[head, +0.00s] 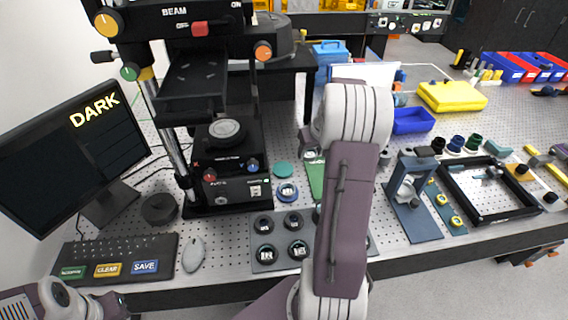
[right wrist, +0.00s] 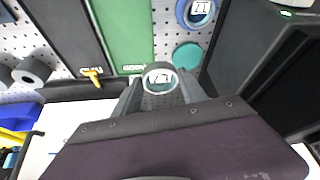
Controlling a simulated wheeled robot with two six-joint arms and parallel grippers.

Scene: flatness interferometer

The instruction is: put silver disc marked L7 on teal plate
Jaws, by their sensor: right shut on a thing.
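My right gripper (right wrist: 160,88) is shut on a silver disc (right wrist: 160,77), held between its fingertips. The disc has a white face with a dark marking that looks like L7 but is small and turned. The teal plate (right wrist: 187,55) is a flat round pad just beyond the disc to the right in the right wrist view, apart from it and empty. Only my left arm's links show at the bottom left.
A blue ring with a marked disc (head: 287,191) lies close to the teal plate. The black instrument (head: 225,160) stands just left of it. A grey tray of marked discs (head: 265,265) is nearer. A green panel (right wrist: 125,35) lies beside the held disc.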

